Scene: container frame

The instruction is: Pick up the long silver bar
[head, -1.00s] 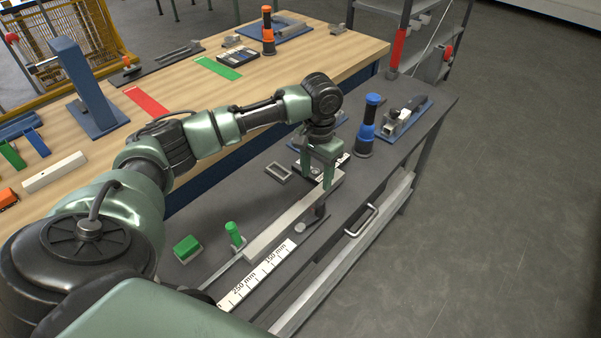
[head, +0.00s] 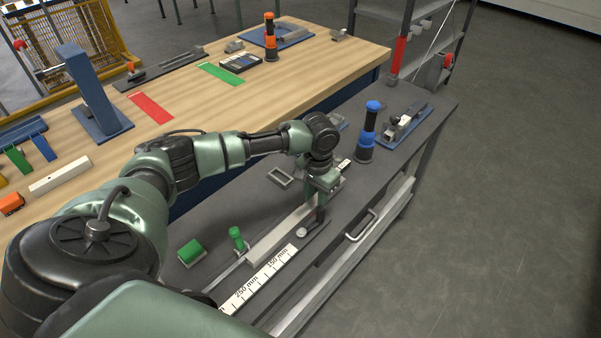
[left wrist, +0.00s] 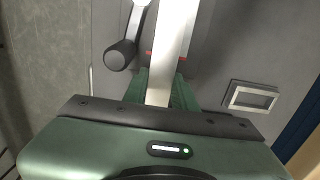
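The long silver bar (head: 279,235) lies along the dark bench, its near end beside a ruler strip (head: 258,282). My left gripper (head: 322,196) is low over the bar's far part, pointing down. The left wrist view shows the bar (left wrist: 175,30) running in between the green fingers (left wrist: 160,88), one on each side, very near its edges. I cannot tell whether they press on it. The gripper hides part of the bar. My right gripper is not in view.
A black-knobbed lever (left wrist: 121,55) stands close beside the bar. A green clamp (head: 237,238) and green block (head: 191,252) are near its near end. A small grey frame (head: 280,176) lies left of the gripper, and a blue-black post (head: 368,132) stands beyond it.

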